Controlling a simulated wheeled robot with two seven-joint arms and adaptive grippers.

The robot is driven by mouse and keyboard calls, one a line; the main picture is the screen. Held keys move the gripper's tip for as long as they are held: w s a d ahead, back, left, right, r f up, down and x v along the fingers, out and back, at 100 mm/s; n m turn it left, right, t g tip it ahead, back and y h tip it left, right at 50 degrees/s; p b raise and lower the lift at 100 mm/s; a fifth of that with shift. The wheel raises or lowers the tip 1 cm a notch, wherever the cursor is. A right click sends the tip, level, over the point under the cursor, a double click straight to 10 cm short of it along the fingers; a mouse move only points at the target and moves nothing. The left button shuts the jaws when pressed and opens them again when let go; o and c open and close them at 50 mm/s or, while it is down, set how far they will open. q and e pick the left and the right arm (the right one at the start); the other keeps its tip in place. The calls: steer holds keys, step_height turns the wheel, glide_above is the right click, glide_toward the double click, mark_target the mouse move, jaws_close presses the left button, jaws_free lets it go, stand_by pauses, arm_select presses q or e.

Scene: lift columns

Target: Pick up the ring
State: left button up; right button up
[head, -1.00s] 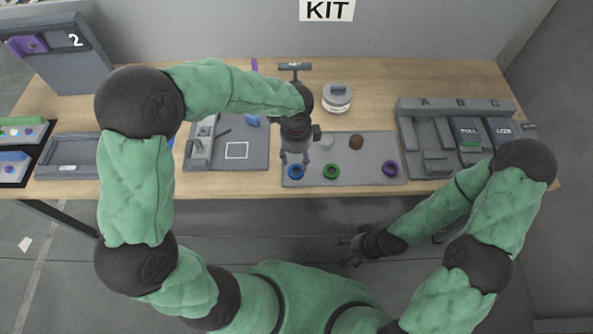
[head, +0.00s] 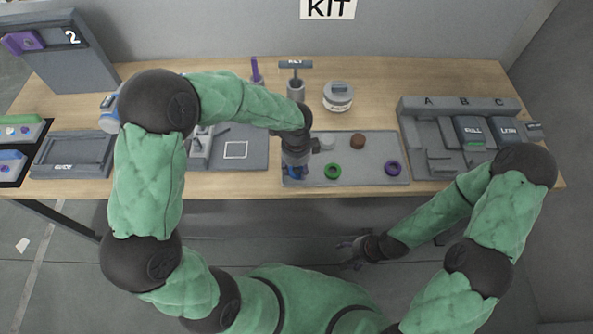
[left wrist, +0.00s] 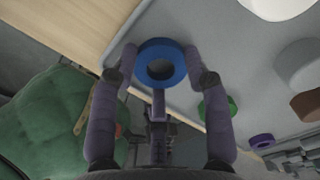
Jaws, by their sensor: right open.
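A blue ring (left wrist: 160,47) lies on a grey tray (head: 360,177) and is partly covered by my left gripper (head: 295,172) in the head view. In the left wrist view, the two fingertips of my left gripper (left wrist: 160,55) stand on either side of the blue ring, close to its outer edge. I cannot tell whether they press on it. A green ring (head: 332,170) and a purple ring (head: 392,168) lie further right on the tray. They also show in the left wrist view. My right gripper (head: 355,250) is open and empty, in front of the table.
A white round piece (head: 328,143) and a brown one (head: 357,141) lie at the tray's back. A lidded white jar (head: 338,97) and a T-handled tool in a holder (head: 296,88) stand behind. A grey block with slots A, B, C (head: 430,130) is right.

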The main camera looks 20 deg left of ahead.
stand_by(0.3)
arm_select(q)
steer(key=shift+r, duration=0.55)
step_height(320, 180, up, 2)
steer(key=shift+r+p, duration=0.1)
steer(key=shift+p, duration=0.4)
steer(key=s+d+r+p, duration=0.1)
steer(key=s+d+r, duration=0.2)
steer(key=s+d+r+p, duration=0.2)
steer(key=s+d+r, duration=0.1)
steer(key=d+r, duration=0.1)
steer(key=s+d+r+p, duration=0.1)
steer(key=s+d+r, duration=0.2)
steer(key=shift+s+d+r, duration=0.15)
steer(key=shift+d+r, duration=0.1)
steer(key=shift+r, duration=0.1)
